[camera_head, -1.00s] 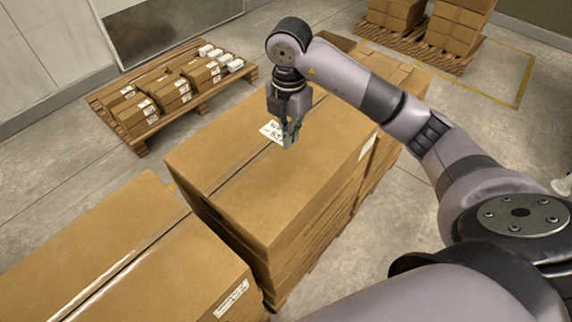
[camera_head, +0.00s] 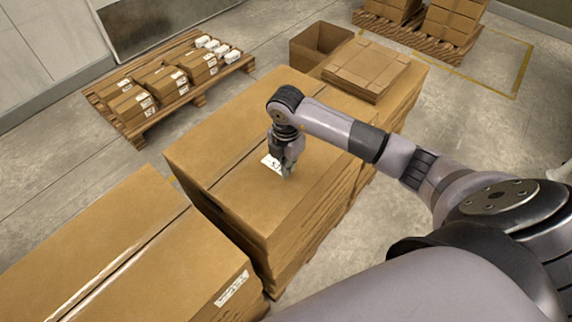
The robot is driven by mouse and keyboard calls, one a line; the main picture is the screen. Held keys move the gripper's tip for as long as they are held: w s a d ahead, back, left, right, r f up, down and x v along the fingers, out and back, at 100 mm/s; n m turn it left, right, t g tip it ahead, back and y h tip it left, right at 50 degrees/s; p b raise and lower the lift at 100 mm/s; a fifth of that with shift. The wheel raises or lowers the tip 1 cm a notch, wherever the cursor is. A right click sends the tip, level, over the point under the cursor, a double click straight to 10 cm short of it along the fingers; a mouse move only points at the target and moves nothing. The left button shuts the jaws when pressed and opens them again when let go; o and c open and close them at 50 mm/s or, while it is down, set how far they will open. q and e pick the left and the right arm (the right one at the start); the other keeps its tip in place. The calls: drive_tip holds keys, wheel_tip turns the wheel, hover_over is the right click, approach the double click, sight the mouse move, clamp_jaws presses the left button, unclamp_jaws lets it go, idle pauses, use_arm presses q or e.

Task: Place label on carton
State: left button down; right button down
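The white label (camera_head: 270,162) with dark print is at the fingertips of my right gripper (camera_head: 287,173), partly hidden behind the fingers. The fingers point down and look closed on its edge. The label is over the top of the large brown carton (camera_head: 225,135) in the middle, on the near side of its dark centre seam. I cannot tell whether it touches the cardboard. My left gripper is not in view.
Another large carton (camera_head: 110,250) stands at the lower left, with a white label on its side. Behind the middle carton are flat cardboard pieces (camera_head: 366,68) and an open box (camera_head: 318,45). A pallet (camera_head: 190,97) at the back left holds small labelled cartons.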

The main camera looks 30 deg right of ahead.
drive_tip(key=shift+f, duration=0.2)
drive_tip(key=c, duration=1.8)
unclamp_jaws()
drive_tip(key=shift+r, duration=0.1)
drive_tip(key=shift+r, duration=0.25)
wheel_tip(320, 180, up, 12)
drive_tip(key=b, duration=0.2)
drive_tip(key=shift+b, duration=0.3)
drive_tip(key=shift+f, duration=0.1)
drive_tip(key=shift+c, duration=0.6)
